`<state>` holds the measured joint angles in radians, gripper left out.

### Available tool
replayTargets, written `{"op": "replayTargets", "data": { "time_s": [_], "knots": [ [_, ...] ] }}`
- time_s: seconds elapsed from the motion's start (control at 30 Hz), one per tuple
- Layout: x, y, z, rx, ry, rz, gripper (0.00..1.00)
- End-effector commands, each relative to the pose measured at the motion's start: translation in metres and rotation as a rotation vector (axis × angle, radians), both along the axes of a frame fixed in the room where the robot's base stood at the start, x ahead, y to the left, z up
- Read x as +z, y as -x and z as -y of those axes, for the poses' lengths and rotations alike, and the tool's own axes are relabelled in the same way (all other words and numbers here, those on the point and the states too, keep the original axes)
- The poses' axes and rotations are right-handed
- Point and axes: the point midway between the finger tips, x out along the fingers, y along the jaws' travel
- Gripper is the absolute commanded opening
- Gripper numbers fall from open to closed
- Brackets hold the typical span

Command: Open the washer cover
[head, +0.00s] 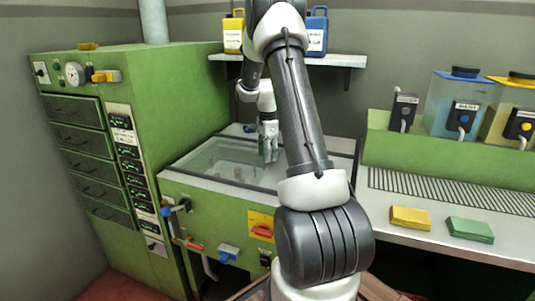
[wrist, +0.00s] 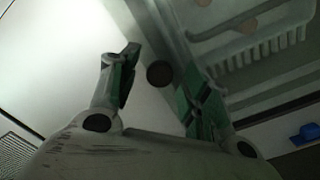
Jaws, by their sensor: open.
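The washer cover (head: 215,158) is a clear pane set in the top of the green washer cabinet (head: 220,215). It looks closed and lies flat. My gripper (head: 268,155) points down over the right part of the cover. In the wrist view my gripper (wrist: 157,85) is open, with its two green-padded fingers apart. A dark round knob (wrist: 159,74) shows between the fingers, and I cannot tell whether they touch it. A pale rack (wrist: 255,50) with brownish pieces shows at the upper right of the wrist view. My arm hides the cover's right side in the head view.
A tall green cabinet (head: 180,80) stands left of the washer. A shelf (head: 345,60) with a yellow jug (head: 233,35) and a blue jug (head: 317,35) hangs behind. A yellow sponge (head: 410,218) and a green sponge (head: 470,230) lie on the right counter.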

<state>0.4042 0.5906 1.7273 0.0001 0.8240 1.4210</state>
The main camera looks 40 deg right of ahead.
Motion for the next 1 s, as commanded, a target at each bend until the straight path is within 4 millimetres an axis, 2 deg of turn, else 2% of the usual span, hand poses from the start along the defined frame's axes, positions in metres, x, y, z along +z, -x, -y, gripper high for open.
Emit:
{"op": "replayTargets", "data": {
  "time_s": [0.27,0.5,0.53,0.83,1.0],
  "knots": [
    [-0.002,0.0,0.0,0.001,0.0,0.001,0.47],
    [-0.002,0.0,0.0,0.001,0.0,0.001,0.04],
    [-0.002,0.0,0.0,0.001,0.0,0.001,0.0],
    [-0.002,0.005,0.003,0.0,0.0,0.001,0.0],
    [-0.001,0.028,0.016,-0.003,0.0,-0.001,0.0]
  ]
}}
